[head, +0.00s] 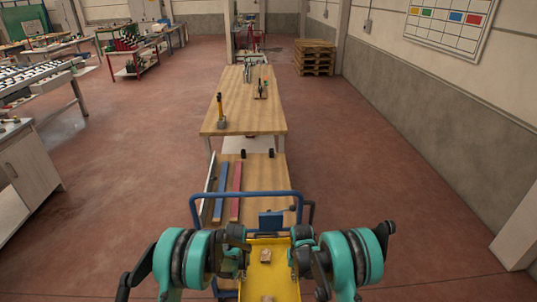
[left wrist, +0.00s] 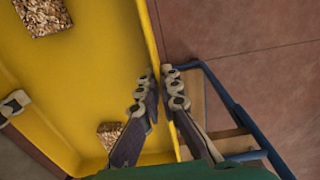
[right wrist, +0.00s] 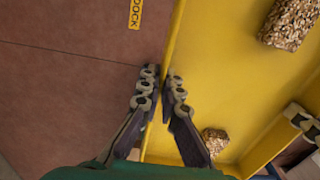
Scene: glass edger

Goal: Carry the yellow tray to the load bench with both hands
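The yellow tray (head: 284,277) is in front of me at the bottom of the head view, with brown, grainy blocks (head: 266,256) lying in it. My left gripper (left wrist: 158,75) has one finger on each side of a tray wall and is closed on it. My right gripper (right wrist: 161,77) is closed the same way on the opposite wall. The tray also fills much of the left wrist view (left wrist: 75,85) and the right wrist view (right wrist: 215,75). A wooden bench (head: 240,110) stands straight ahead; no label shows whether it is the load bench.
A blue rail (head: 245,194) stands just beyond the tray, before a lower wooden surface with blue (head: 220,192) and red (head: 236,192) strips. Floor is open on both sides. Pallets (head: 314,57) stand far back, by the right wall.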

